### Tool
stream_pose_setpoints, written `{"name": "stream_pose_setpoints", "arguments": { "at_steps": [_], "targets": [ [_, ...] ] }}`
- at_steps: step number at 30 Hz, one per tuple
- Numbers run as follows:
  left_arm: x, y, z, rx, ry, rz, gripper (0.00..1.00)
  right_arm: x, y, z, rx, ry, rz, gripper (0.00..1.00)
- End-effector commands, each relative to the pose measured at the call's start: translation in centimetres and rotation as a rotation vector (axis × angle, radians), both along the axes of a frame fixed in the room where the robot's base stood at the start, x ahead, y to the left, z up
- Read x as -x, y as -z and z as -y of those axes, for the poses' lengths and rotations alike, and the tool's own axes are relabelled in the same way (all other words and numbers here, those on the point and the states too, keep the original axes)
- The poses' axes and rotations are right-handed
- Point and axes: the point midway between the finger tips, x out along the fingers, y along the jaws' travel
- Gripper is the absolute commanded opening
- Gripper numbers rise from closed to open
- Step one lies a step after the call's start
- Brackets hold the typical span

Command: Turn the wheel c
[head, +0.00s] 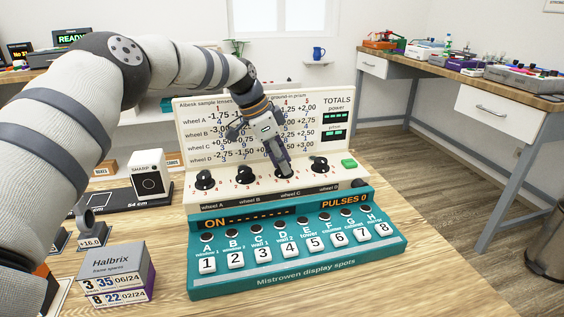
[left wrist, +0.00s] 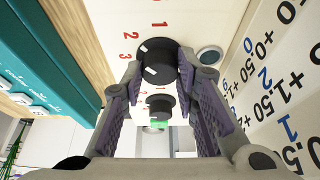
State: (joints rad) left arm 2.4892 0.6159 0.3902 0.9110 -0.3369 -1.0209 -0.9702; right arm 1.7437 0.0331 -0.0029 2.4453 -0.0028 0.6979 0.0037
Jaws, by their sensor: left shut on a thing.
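The cream panel (head: 180,140) carries a row of black knobs above the labels wheel A to wheel D. My left gripper (head: 284,172) reaches down to the third knob, wheel C, and mostly hides it. In the left wrist view, wheel C (left wrist: 157,62) sits between the fingertips of my left gripper (left wrist: 158,70), which are shut on its sides. White marks show on the knob, with red numbers 1, 2 and 3 around it. Wheel D (head: 319,164) is free just to the right; it also shows in the left wrist view (left wrist: 160,106). My right gripper is out of view.
Wheel A (head: 205,180) and wheel B (head: 244,174) stand left of my gripper. A green button (head: 348,163) is at the panel's right end. A teal console (head: 300,281) with numbered keys lies in front. Halbrix boxes (head: 118,270) and a SHARP device (head: 148,172) stand at left.

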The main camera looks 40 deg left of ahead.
Motion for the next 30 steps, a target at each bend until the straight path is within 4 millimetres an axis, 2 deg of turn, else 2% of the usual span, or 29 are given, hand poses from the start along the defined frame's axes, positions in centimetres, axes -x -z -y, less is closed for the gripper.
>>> {"name": "stream_pose_setpoints", "arguments": {
  "at_steps": [12,13,15,25,30],
  "targets": [
    [0.1,0.2,0.0,-0.001,0.007,-0.007,0.00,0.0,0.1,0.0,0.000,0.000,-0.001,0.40],
    [0.1,0.2,0.0,-0.001,0.007,-0.007,0.34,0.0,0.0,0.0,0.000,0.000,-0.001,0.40],
    [0.1,0.2,0.0,-0.001,0.007,-0.006,0.48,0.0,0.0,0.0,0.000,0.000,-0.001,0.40],
    [0.1,-0.4,-0.1,0.000,0.006,-0.001,0.48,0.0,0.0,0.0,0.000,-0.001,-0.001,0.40],
    [1.2,-4.0,-1.1,-0.001,0.003,0.003,0.48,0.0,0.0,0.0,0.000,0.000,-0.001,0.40]
  ]
}}
